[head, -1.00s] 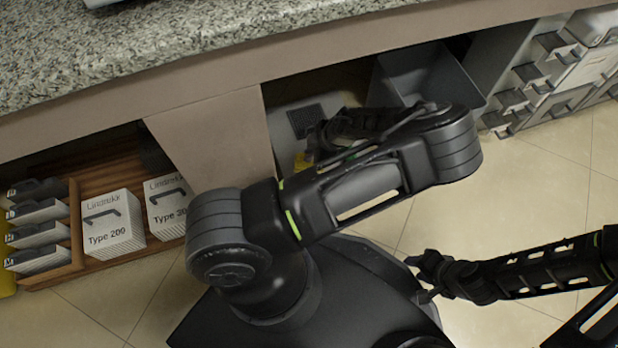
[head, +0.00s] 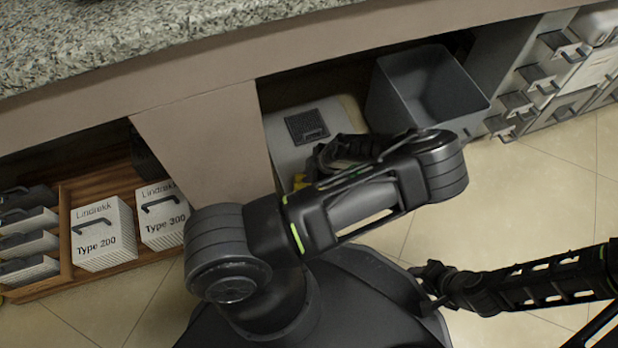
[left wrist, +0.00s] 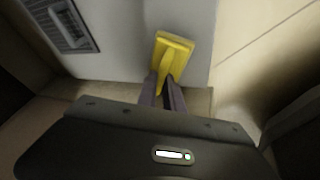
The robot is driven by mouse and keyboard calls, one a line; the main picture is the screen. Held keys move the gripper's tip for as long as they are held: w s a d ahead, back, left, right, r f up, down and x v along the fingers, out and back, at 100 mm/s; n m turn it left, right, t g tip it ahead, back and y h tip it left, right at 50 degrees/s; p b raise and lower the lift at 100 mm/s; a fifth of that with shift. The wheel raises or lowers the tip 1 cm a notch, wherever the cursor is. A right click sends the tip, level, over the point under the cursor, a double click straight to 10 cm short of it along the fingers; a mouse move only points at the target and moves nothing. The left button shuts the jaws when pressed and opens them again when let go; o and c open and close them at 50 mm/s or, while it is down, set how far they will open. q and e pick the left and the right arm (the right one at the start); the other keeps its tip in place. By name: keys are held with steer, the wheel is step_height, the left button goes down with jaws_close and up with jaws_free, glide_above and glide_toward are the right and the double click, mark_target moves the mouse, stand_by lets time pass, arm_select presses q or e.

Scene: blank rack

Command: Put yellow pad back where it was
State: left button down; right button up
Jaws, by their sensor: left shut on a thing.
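The yellow pad (left wrist: 174,45) is held by its narrow stem between the fingers of my left gripper (left wrist: 166,88) in the left wrist view. Its broad end points away from me, in front of a pale grey surface. In the head view only a small bit of the yellow pad (head: 299,181) shows; my left arm hides the rest and most of the left gripper. My right gripper (head: 432,288) is at the lower right, above my base, with its fingers apart and nothing visible between them.
A pale box with a dark vented panel (head: 307,127) stands under the counter (head: 180,35). A grey open bin (head: 385,98) is right of it. White Type 200 (head: 100,215) and Type 300 (head: 165,226) boxes sit on a wooden shelf. Grey drawers (head: 535,80) stand at right.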

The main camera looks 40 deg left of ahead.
arm_select(q)
steer(key=shift+f, duration=0.4)
steer(key=shift+f, duration=0.15)
steer(key=c, duration=1.5)
jaws_free()
steer(key=shift+r, duration=0.2)
steer(key=p+v, duration=0.6)
steer(key=v, duration=0.6)
steer(key=shift+f, duration=0.1)
